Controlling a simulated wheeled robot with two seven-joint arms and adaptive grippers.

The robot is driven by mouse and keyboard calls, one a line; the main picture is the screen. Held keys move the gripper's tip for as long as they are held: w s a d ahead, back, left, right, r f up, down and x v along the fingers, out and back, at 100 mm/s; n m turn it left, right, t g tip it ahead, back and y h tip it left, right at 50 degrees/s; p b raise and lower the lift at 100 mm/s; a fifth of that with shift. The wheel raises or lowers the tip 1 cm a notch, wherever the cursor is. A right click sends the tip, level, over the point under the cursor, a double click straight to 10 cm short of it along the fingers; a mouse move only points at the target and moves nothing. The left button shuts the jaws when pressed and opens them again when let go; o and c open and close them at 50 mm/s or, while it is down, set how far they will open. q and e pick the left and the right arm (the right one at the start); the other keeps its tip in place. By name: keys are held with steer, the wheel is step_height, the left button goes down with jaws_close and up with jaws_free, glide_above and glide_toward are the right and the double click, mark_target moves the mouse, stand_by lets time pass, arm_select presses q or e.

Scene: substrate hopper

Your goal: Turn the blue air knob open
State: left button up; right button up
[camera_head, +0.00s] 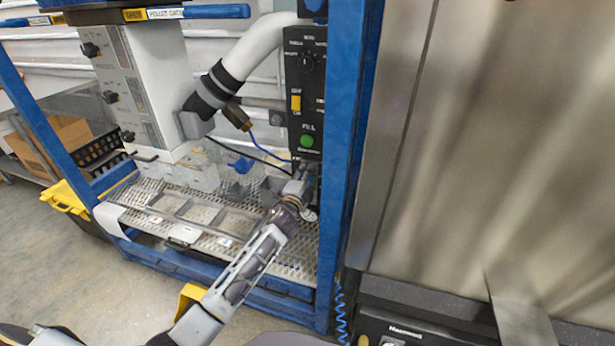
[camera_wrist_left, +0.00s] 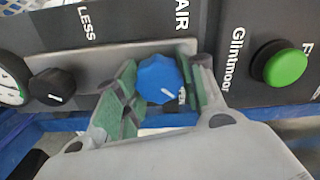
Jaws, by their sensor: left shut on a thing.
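The blue air knob (camera_wrist_left: 158,78) shows in the left wrist view, on the dark control panel under the word AIR. A short white mark on its face points to the lower right of that picture. My left gripper (camera_wrist_left: 165,88) is shut on the knob, with one green-padded finger on each side. In the head view the left gripper (camera_head: 303,174) is at the foot of the control panel (camera_head: 304,85), just below the green button. It hides the knob there. My right gripper is not in view.
The green button (camera_wrist_left: 285,64) is close to the right of the fingers in the wrist view. A black knob (camera_wrist_left: 52,87) and a gauge (camera_wrist_left: 12,92) are to the left. A blue frame post (camera_head: 347,140) stands right of the panel. A perforated tray (camera_head: 140,192) is left below.

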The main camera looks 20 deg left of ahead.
arm_select(q)
steer(key=o, duration=1)
steer(key=shift+s, duration=0.15)
steer(key=shift+s+a, duration=0.15)
steer(key=shift+s, duration=2.8)
steer(key=shift+s+a, duration=0.1)
steer(key=shift+s, duration=2.85)
steer(key=shift+f+n, duration=0.1)
steer(key=shift+n, duration=0.3)
